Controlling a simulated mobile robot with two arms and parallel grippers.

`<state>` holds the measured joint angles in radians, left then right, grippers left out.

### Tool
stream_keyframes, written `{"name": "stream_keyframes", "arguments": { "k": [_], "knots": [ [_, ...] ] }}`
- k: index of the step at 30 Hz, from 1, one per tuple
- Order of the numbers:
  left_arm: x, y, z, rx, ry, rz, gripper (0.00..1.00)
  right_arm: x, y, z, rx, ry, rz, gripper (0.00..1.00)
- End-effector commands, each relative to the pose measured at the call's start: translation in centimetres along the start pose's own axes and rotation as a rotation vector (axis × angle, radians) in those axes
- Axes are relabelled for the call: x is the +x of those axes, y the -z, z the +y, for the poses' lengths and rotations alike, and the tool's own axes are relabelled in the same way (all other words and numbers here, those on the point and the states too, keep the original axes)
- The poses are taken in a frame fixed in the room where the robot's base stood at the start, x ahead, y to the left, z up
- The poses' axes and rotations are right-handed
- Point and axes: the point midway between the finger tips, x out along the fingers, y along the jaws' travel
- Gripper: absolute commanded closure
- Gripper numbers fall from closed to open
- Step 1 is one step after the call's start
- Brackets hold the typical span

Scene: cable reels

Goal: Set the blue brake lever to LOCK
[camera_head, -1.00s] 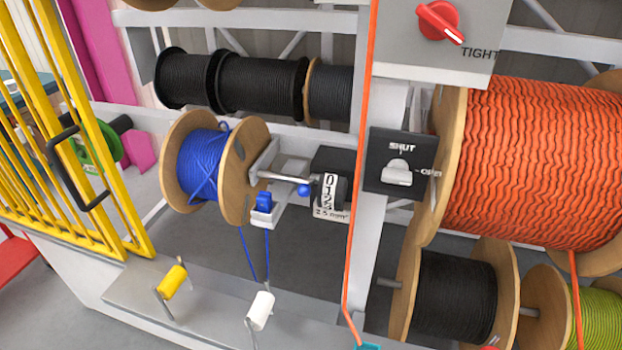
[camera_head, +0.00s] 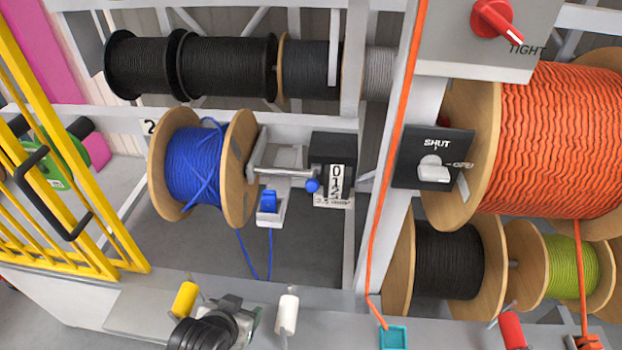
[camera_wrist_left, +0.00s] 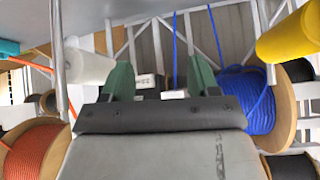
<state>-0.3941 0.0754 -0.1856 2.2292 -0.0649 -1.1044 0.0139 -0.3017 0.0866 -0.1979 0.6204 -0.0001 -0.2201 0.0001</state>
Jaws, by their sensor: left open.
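The blue reel (camera_head: 193,165) hangs in the rack at centre left. Beside it on the right is a metal bracket with a rod ending in a blue knob (camera_head: 312,185). Just below, a blue lever-like piece (camera_head: 269,202) sits in a white holder. I cannot tell which blue part is the brake lever, and I read no LOCK mark. My left gripper (camera_head: 236,312) is low in front, between the yellow and white rollers, well below these blue parts. In the left wrist view its green fingers (camera_wrist_left: 162,84) are apart with nothing held. My right gripper is not in view.
A yellow roller (camera_head: 184,299) and a white roller (camera_head: 288,314) stand on the front ledge. A counter box (camera_head: 331,150) is right of the bracket. The orange cable (camera_head: 390,170), SHUT switch panel (camera_head: 405,155) and orange reel (camera_head: 560,140) are on the right. A yellow gate (camera_head: 80,170) stands left.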

Motion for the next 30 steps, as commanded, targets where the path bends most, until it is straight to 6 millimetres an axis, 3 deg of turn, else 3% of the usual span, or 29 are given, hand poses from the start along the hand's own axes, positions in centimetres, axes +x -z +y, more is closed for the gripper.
{"name": "stream_keyframes", "arguments": {
  "k": [9, 15, 18, 23, 30],
  "knots": [
    [2.5, 10.1, 2.1, 0.034, -0.009, 0.41, 0.4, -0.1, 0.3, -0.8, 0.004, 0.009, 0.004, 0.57],
    [2.3, 17.3, 4.3, 0.072, -0.031, 0.719, 0.4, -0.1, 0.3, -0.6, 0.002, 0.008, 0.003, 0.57],
    [1.9, 19.2, 5.1, 0.087, -0.04, 0.812, 0.4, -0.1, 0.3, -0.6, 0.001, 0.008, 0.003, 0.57],
    [2.0, 20.7, 5.5, 0.093, -0.045, 0.857, 0.4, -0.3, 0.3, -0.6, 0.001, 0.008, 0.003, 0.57],
    [4.6, 23.8, 5.8, 0.092, -0.045, 0.854, 0.4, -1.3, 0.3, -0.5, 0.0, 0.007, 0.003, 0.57]
  ]
}}
